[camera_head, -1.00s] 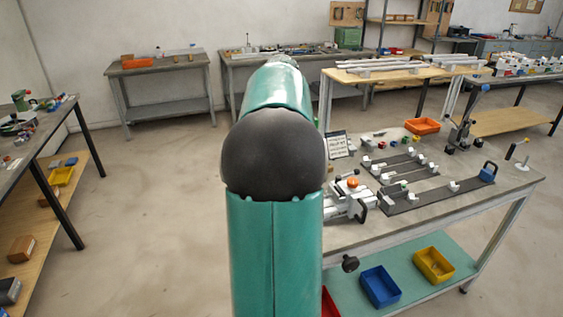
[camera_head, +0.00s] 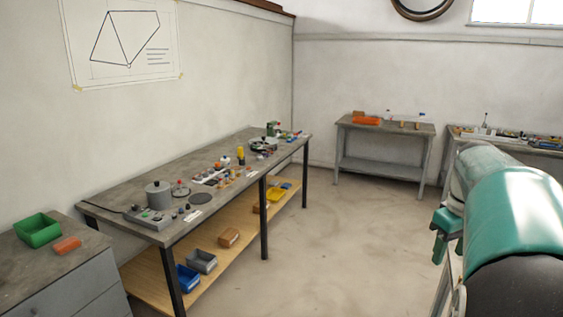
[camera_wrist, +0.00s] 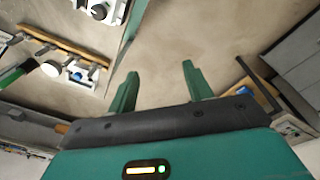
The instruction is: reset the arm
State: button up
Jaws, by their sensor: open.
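My gripper (camera_wrist: 160,70) shows in the wrist view with its two green fingers apart and nothing between them. Bare floor lies beyond the fingertips. In the head view my green arm with its dark joint fills the lower right. A small green part at its left side may be my gripper, but I cannot tell for sure.
A long workbench (camera_head: 235,153) with a pot, small parts and a lower wooden shelf stands along the left wall. A grey cabinet (camera_head: 70,285) holds a green bin (camera_head: 37,232). A small table (camera_head: 385,165) stands at the back. The floor (camera_head: 340,255) between them is clear.

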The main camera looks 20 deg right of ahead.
jog(key=w+a+t, duration=0.1)
jog(key=w+a, duration=0.2)
jog(key=a, duration=0.8)
jog(key=s+a+f+t, duration=0.1)
jog(key=s+a+f, duration=0.1)
jog(key=a, duration=0.6)
jog(key=s+a+f+t, duration=0.1)
jog(key=s+a+f, duration=0.1)
jog(key=a, duration=0.7)
jog(key=s+a+f+t, duration=0.1)
jog(key=s+a+f, duration=0.1)
jog(key=a, duration=0.7)
jog(key=shift+s+n+t+y, duration=0.4)
jog(key=shift+s, duration=0.3)
jog(key=c, duration=0.3)
jog(key=shift+d, duration=0.1)
